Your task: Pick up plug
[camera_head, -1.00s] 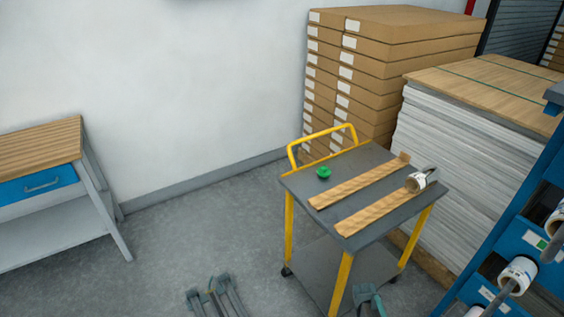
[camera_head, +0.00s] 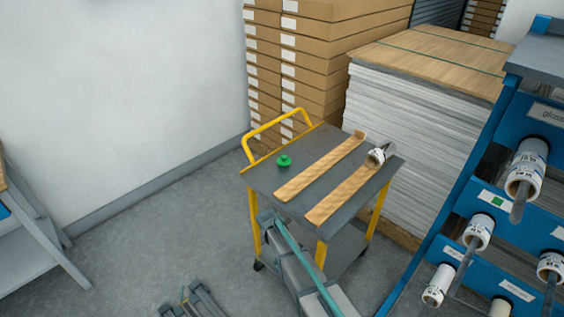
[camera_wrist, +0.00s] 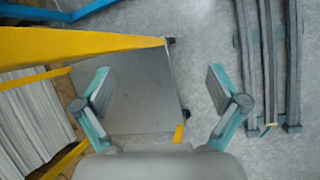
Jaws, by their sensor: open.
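The plug (camera_head: 284,161) is a small green piece on the grey top of the yellow-framed cart (camera_head: 260,180), near its left corner by the handle. It stands apart from two wooden strips. My gripper (camera_head: 268,217) is beside the cart's near left edge, below the plug in the head view. In the wrist view my gripper (camera_wrist: 160,85) has its two fingers wide apart with nothing between them. That view shows a grey shelf of the cart (camera_wrist: 150,95) and its yellow frame; the plug does not show there.
Stacked boxes (camera_head: 310,60) and a pile of sheets (camera_head: 430,125) stand behind. A blue rack (camera_head: 480,160) with rolls is at right. Open grey floor (camera_head: 150,230) lies left.

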